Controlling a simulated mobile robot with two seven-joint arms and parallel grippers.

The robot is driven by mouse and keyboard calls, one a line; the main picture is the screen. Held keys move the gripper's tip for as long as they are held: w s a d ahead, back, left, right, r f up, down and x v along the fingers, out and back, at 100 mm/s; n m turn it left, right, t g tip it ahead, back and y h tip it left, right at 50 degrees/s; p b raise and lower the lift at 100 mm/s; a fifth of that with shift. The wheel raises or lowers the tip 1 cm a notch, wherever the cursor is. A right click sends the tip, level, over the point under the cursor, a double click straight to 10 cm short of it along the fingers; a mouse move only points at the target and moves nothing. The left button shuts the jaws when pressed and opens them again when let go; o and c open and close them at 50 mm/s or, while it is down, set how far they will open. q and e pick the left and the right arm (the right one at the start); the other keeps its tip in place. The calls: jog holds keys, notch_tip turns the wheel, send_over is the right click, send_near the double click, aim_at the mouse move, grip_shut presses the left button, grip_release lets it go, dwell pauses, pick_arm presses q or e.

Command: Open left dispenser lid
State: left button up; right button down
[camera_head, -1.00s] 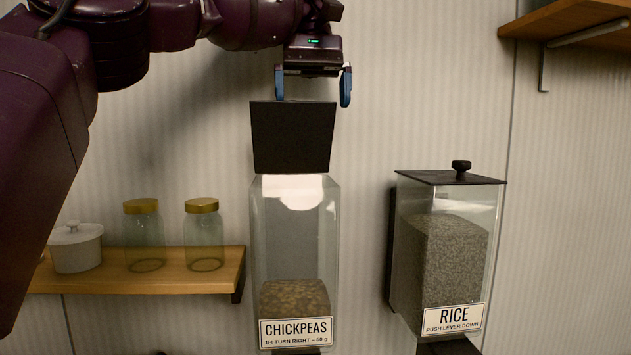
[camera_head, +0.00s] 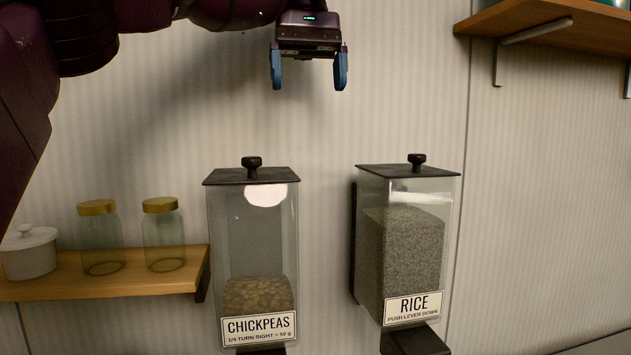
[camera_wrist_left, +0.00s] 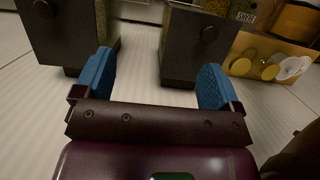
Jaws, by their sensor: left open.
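The left dispenser, labelled CHICKPEAS (camera_head: 252,255), is a clear bin partly filled with chickpeas. Its flat dark lid (camera_head: 251,176) lies level on top, closed, with a black knob (camera_head: 251,161) in the middle. My left gripper (camera_head: 309,82) is open and empty, above and to the right of this lid and apart from it. In the left wrist view my gripper's blue fingers (camera_wrist_left: 157,85) are spread wide with nothing between them; the chickpea lid (camera_wrist_left: 205,42) shows beyond them, at upper centre right. My right gripper is not in view.
The RICE dispenser (camera_head: 404,245) stands to the right, its lid (camera_head: 407,171) closed. A wooden shelf (camera_head: 150,281) at the left holds two gold-lidded jars (camera_head: 164,236) and a white pot (camera_head: 28,254). Another shelf (camera_head: 540,17) is at the upper right. The wall between is bare.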

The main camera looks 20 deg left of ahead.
pick_arm(q)
jog(key=s+a, duration=0.4)
jog(key=a, duration=0.2)
jog(key=shift+a, duration=0.4)
dwell(0.5)
jog(key=shift+c, duration=0.4)
grip_shut()
dwell(1.0)
jog(key=s+a, duration=0.8)
jog(key=a, duration=0.5)
jog(key=shift+a, duration=0.35)
dwell(0.3)
